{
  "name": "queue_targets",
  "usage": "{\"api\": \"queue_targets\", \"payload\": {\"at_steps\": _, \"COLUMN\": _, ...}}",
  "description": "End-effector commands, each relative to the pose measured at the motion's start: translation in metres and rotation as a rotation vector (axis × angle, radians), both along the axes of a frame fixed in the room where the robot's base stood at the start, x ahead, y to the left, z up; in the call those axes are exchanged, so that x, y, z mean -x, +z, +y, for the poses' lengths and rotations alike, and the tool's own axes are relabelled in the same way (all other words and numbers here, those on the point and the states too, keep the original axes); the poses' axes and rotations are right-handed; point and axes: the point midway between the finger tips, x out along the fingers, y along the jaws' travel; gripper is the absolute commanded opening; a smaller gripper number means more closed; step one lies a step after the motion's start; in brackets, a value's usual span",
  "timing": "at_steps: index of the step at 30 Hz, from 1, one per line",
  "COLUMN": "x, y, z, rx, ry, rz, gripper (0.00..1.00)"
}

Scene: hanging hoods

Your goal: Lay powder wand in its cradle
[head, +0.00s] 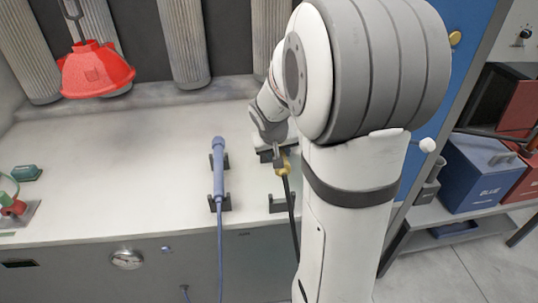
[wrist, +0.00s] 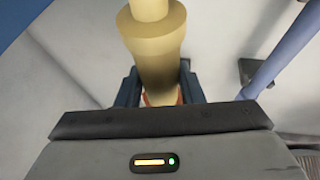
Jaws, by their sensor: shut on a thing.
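A yellow wand, which I take to be the powder wand (head: 285,168), is in my gripper (head: 278,154) above the right-hand part of the white bench. In the wrist view the wand (wrist: 158,50) stands between the two dark blue fingers of my gripper (wrist: 158,92), which are shut on it. A black cable (head: 291,215) hangs from it over the bench front. An empty-looking black cradle bracket (head: 281,204) stands just below the wand in the head view; another dark bracket behind is partly hidden by my arm. Whether the wand touches either bracket cannot be told.
A blue wand (head: 218,172) lies in its own black cradle (head: 221,204) to the left, close by; it also shows in the wrist view (wrist: 283,50). A red hood (head: 95,70) hangs at the back left. The bench's middle left is clear.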

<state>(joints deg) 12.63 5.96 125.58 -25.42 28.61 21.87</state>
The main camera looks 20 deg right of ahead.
Motion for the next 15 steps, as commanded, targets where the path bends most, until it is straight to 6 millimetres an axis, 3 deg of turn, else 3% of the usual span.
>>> {"api": "queue_targets", "payload": {"at_steps": 8, "x": 0.0, "y": -0.001, "z": -0.001, "rx": 0.0, "ry": -0.001, "rz": -0.001, "gripper": 0.07}}
{"api": "queue_targets", "payload": {"at_steps": 15, "x": 0.0, "y": -0.039, "z": 0.0, "rx": 0.0, "ry": 0.001, "rz": 0.002, "gripper": 0.07}}
